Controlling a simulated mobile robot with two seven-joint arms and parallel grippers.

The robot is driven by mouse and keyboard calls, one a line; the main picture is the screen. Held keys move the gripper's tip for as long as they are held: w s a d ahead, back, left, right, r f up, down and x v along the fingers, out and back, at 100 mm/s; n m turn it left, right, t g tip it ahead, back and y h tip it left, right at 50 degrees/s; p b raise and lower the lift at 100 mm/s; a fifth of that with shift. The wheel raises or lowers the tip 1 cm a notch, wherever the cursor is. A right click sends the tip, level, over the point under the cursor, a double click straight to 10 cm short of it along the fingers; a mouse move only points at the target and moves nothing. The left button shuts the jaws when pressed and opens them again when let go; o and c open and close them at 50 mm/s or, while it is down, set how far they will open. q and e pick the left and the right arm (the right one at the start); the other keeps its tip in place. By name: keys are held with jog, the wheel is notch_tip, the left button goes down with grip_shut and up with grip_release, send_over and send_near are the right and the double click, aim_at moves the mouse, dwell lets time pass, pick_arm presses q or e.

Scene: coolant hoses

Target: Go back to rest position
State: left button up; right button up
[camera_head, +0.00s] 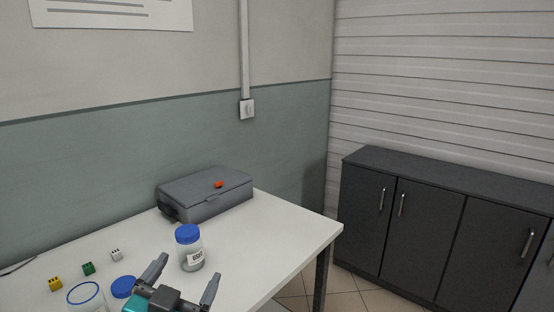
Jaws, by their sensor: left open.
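My left gripper (182,282) is at the bottom of the head view, over the front part of the white table (262,232). Its two dark fingers are spread apart with nothing between them. A clear jar with a blue lid (188,248) and a label stands upright on the table just behind the fingers. It looks apart from them, though the gap is hard to judge. My right gripper is not in view.
An open jar (86,297) and a loose blue lid (123,287) are left of the gripper. A grey case (205,196) sits at the back. Dark cabinets (423,235) stand right, beyond a floor gap.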

pick_arm(q)
jog(key=s+a+f+n+g+y, duration=0.3)
jog(key=s+a+f+g, duration=0.2)
jog(key=s+f+g, duration=0.5)
jog(key=s+f+g+h, duration=0.1)
jog(key=s+f+g, duration=0.1)
jog(key=s+f, duration=0.35)
jog(key=s+f+g, duration=0.2)
jog(key=s+f, duration=0.1)
jog(key=s, duration=0.5)
jog(key=w+d+f+t+h+p, duration=0.1)
jog(key=w+d+f+t+p, duration=0.1)
jog(key=w+t+p, duration=0.4)
jog(key=shift+w+d+f+m+t+h, duration=0.3)
jog(key=shift+w+f+t+h, duration=0.15)
jog(key=shift+w, duration=0.5)
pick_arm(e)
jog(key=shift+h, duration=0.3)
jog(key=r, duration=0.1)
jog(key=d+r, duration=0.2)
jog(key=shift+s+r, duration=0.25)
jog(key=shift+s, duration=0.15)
pick_arm(q)
jog(key=shift+r, duration=0.1)
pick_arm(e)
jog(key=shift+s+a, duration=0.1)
